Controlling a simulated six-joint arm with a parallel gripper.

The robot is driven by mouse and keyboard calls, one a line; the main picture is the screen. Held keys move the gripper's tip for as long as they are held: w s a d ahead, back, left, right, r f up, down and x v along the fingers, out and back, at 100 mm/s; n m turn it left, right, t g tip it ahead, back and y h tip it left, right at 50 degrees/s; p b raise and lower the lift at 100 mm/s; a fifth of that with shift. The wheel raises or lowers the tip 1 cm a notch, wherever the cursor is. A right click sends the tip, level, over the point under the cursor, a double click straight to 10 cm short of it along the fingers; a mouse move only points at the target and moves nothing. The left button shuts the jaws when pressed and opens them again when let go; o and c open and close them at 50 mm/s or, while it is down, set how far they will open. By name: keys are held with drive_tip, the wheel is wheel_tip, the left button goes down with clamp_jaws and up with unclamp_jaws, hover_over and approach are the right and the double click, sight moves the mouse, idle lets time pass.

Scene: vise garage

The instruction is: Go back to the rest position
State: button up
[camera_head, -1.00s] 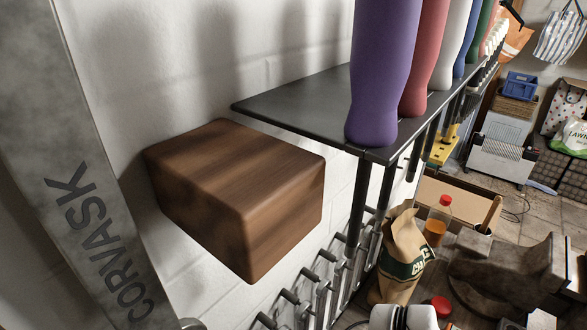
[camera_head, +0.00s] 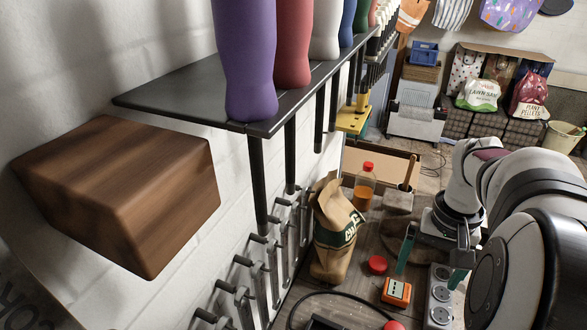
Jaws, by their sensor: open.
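My gripper (camera_head: 431,266) is in the right part of the head view, low over the workbench. Its two teal-tipped fingers are spread apart with nothing visible held between them. An orange device (camera_head: 396,291) lies on the bench just below and left of the fingers. A white power strip (camera_head: 440,298) lies below the gripper, partly covered by my arm. My arm comes in from the right and hides that side of the bench.
A paper bag (camera_head: 335,235) and an orange bottle with a red cap (camera_head: 364,187) stand left of the gripper. A red lid (camera_head: 377,265) lies near the bag. A dark shelf (camera_head: 190,92) with coloured vases and a wooden block (camera_head: 120,190) jut from the left wall.

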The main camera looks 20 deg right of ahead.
wheel_tip(320, 180, down, 9)
drive_tip(key=shift+f, duration=0.2)
idle(0.9)
